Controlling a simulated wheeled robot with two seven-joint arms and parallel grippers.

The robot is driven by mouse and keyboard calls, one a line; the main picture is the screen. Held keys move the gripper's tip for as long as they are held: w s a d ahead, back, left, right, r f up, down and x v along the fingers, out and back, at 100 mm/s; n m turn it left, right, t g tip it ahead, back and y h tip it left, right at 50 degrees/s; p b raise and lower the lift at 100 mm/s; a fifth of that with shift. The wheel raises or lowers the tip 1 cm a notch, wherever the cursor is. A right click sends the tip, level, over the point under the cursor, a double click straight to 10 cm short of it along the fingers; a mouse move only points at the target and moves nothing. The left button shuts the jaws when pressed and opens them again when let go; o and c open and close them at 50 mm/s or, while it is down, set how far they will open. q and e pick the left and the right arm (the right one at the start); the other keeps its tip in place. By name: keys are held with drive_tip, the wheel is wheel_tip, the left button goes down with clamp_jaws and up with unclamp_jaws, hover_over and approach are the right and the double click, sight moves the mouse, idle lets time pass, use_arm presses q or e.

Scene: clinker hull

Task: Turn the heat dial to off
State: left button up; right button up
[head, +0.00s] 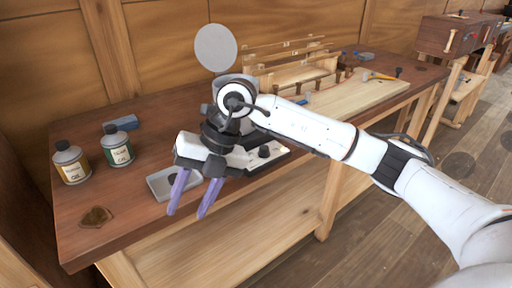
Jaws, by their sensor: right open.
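My right gripper (187,212) hangs over the front part of the workbench, its two purple fingers apart and pointing down, with nothing between them. A small black knob (264,152), which looks like the heat dial, sits on a pale panel (280,153) just right of the gripper's body. The gripper and wrist hide part of this panel, and no dial marking can be read. A grey shallow tray or plate (160,186) lies behind the fingers, with a dark round part on it partly covered. My left gripper is not in view.
A wooden rack (290,70) and a hammer (378,76) lie toward the back right. The front left top is mostly clear.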

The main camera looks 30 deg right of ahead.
drive_tip(key=w+d+r+m+t+h, duration=0.1)
drive_tip(key=w+d+r+h, duration=0.15)
drive_tip(key=d, duration=0.45)
drive_tip(key=w+d+r+m+t+h, duration=0.1)
drive_tip(key=w+d+r+m+h, duration=0.15)
drive_tip(key=d, duration=0.35)
drive_tip(key=m+h, duration=0.2)
drive_tip(key=h, duration=0.2)
approach(264, 147)
drive_tip(key=shift+t, duration=0.3)
drive_tip(key=x, duration=0.8)
drive_tip(key=shift+s+f, duration=0.25)
drive_tip(key=shift+f, duration=0.05)
drive_tip(key=shift+n+y, duration=0.25)
drive_tip(key=shift+y, duration=0.05)
clamp_jaws()
